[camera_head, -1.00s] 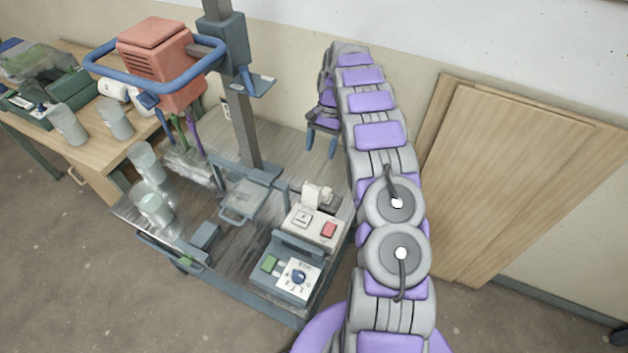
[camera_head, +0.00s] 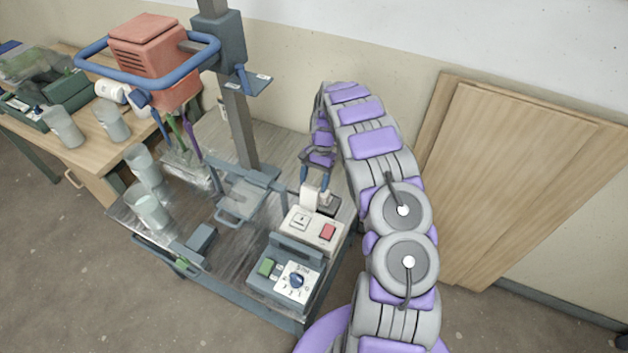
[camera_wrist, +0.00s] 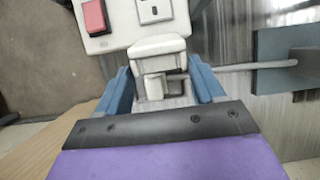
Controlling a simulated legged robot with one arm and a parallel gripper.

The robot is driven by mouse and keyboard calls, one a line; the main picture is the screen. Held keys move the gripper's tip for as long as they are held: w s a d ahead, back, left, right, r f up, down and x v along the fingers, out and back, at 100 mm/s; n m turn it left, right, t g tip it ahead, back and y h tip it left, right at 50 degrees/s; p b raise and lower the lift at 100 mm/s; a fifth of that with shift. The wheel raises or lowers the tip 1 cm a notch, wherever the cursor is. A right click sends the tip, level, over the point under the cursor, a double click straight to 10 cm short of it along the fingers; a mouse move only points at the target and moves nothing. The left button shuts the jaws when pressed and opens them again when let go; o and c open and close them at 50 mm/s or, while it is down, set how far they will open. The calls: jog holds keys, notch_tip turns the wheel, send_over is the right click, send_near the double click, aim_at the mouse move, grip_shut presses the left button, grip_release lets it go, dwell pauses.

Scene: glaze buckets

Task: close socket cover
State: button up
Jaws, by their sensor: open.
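The white socket cover (camera_head: 309,198) stands raised at the back end of the pale switch panel (camera_head: 316,231) on the cart. In the wrist view the cover (camera_wrist: 157,48) is at upper middle, with a small white block and a dark recess just below it. My gripper (camera_head: 316,180) is open right behind the cover. In the wrist view its blue fingers flank the cover's lower part, one on each side; I cannot tell whether they touch it. A socket face (camera_wrist: 154,10) and a red switch (camera_wrist: 94,16) show beyond the cover.
A control box with a dial (camera_head: 297,281) stands in front of the panel. A mixer with an orange motor (camera_head: 148,46) and blue ring handle is at left, near clear beakers (camera_head: 148,210). Wooden boards (camera_head: 510,175) lean on the wall at right.

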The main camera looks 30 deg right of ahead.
jog(key=shift+a, duration=0.1)
grip_shut()
dwell(0.4)
